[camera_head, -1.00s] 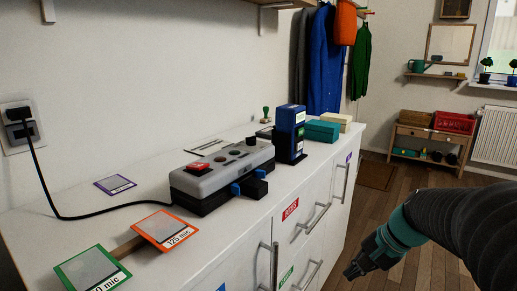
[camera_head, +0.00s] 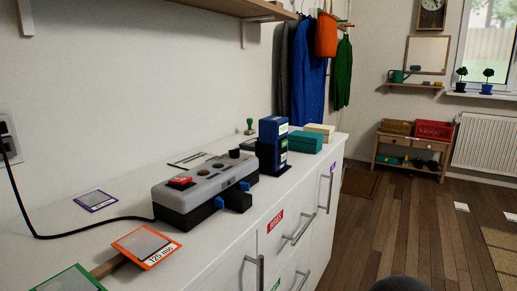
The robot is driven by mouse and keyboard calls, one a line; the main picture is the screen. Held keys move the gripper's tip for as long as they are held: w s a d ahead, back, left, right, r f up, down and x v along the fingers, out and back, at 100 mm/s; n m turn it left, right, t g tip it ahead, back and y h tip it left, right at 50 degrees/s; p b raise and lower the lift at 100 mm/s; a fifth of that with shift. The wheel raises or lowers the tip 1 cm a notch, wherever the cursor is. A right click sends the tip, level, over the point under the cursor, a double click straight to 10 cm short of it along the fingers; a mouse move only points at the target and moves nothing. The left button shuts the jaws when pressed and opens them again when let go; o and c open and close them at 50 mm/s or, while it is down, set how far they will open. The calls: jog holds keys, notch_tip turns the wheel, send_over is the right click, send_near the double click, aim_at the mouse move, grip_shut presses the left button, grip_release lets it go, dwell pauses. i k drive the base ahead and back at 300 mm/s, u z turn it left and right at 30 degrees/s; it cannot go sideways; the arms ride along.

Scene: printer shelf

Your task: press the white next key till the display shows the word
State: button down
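A blue upright device (camera_head: 272,147) stands on the white cabinet top (camera_head: 215,239). Small pale and greenish patches show on its narrow right side; I cannot read a word there or tell which patch is a display. A grey machine (camera_head: 205,183) with a red key (camera_head: 180,182), round knobs and blue clips lies in front of it. I cannot make out a white next key on either one. My gripper is out of view; only a dark rounded piece, likely of my arm, shows at the bottom edge. Nothing of mine touches the devices.
Teal (camera_head: 305,142) and cream (camera_head: 320,131) boxes stand behind the blue device. Orange (camera_head: 147,247), green (camera_head: 70,281) and purple (camera_head: 96,200) framed cards lie at the left, near a black cable (camera_head: 60,234). Door handles jut from the cabinet front. The wooden floor (camera_head: 400,229) at right is mostly open.

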aim_at(283, 157)
jog(key=u, duration=1.1)
jog(key=k, duration=0.8)
jog(key=z, duration=0.7)
jog(key=i, duration=0.45)
jog(key=z, duration=0.05)
